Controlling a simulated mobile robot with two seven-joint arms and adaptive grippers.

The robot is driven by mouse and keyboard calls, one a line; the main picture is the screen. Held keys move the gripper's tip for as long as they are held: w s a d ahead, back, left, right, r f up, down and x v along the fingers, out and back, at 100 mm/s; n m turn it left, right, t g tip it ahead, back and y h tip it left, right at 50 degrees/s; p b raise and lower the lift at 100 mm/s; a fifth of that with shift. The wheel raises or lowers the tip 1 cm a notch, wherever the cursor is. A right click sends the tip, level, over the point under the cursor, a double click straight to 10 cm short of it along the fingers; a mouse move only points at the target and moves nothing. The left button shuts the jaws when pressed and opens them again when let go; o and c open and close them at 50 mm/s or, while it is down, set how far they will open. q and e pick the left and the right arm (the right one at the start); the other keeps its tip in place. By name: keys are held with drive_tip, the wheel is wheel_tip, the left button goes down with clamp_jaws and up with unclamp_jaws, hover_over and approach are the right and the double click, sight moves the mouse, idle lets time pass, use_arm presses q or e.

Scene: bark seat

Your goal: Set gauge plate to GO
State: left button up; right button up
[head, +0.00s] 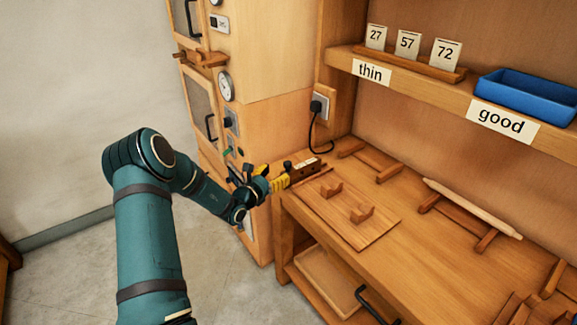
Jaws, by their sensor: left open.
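A small dark wooden block (304,171) with a white label on top sits at the back left corner of the bench. It looks like the gauge, but its lettering is too small to read, so its setting cannot be told. A black knob (287,165) shows at its left end. My left gripper (272,177) is open at the block's left side, with yellow parts near its tips. Whether it touches the block or the knob cannot be told. My right gripper is not in view.
The wooden bench (430,270) holds a board with two blocks (345,222), wooden racks and a pale tapered rod (470,207). A shelf above carries number cards (408,44) and a blue tray (525,93). A cabinet with a dial (225,86) stands behind my left arm.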

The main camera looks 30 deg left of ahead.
sight(285, 166)
use_arm(q)
drive_tip(key=w, duration=0.7)
drive_tip(key=shift+d+b, duration=0.3)
drive_tip(key=shift+b, duration=0.1)
drive_tip(key=shift+c, duration=0.4)
clamp_jaws()
